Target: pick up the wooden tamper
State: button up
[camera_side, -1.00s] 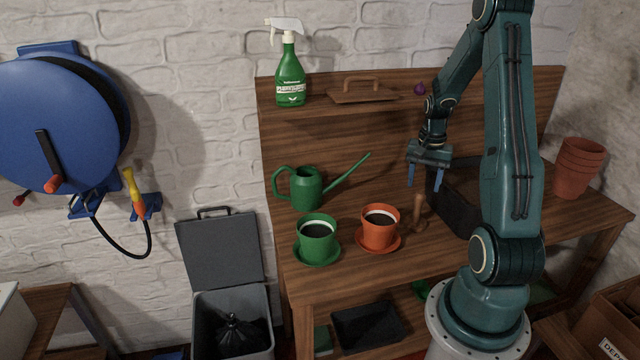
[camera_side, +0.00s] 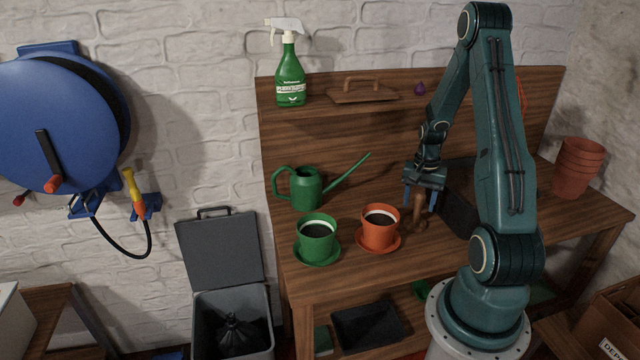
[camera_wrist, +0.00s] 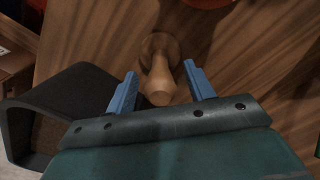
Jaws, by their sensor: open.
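The wooden tamper (camera_side: 418,212) stands upright on the wooden bench, just right of the orange pot. In the wrist view the tamper (camera_wrist: 159,82) shows from above, with its rounded handle top towards me and its wider round base beyond. My gripper (camera_side: 420,203) is open, with its two blue fingers pointing down on either side of the tamper's handle. In the wrist view my gripper (camera_wrist: 161,84) has one finger left and one right of the handle, with a visible gap on each side.
The orange pot (camera_side: 379,233) on its saucer stands close left of the tamper. A green pot (camera_side: 317,240) and a green watering can (camera_side: 306,187) are further left. A dark tray (camera_wrist: 59,112) lies close by on the other side. Stacked terracotta pots (camera_side: 577,168) stand far right.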

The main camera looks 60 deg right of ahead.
jog(key=shift+f, duration=1.2)
grip_shut()
